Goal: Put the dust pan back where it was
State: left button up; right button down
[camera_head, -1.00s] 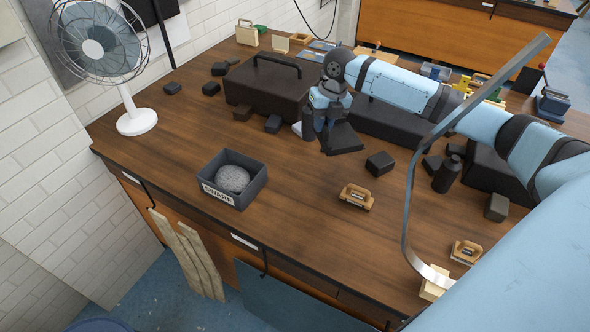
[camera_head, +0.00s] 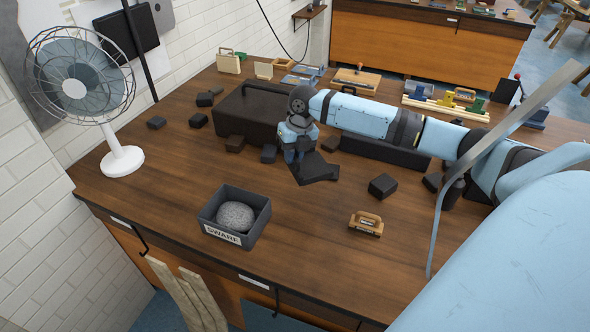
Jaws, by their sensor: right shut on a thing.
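The dark dust pan (camera_head: 318,170) is in the middle of the head view, low over or on the brown workbench (camera_head: 310,225); I cannot tell whether it touches the wood. My right gripper (camera_head: 294,154) points down, shut on the dust pan at its left rear end. The grip itself is small and partly hidden by the gripper. My right arm reaches in from the right. My left gripper is not in view.
A large black toolbox (camera_head: 247,117) stands just left of the gripper, with several dark blocks around it. A grey SWARF bin (camera_head: 262,222) holds a round grey lump. A wooden-handled brush (camera_head: 366,223) lies front right. A white fan (camera_head: 122,161) stands at left.

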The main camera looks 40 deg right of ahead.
notch_tip(320, 180, down, 13)
jog(key=b, duration=0.9)
jog(key=shift+w+r, duration=0.1)
notch_tip(320, 180, down, 3)
jog(key=b, duration=0.3)
jog(key=shift+b, duration=0.35)
jog(key=shift+f, duration=0.2)
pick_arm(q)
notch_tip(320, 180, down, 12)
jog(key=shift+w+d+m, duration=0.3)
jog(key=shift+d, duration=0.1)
pick_arm(e)
jog(key=shift+r, duration=0.1)
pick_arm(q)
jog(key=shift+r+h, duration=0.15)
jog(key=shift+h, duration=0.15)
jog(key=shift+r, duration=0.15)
pick_arm(e)
jog(key=c, duration=1.1)
grip_release()
jog(key=shift+c, duration=0.2)
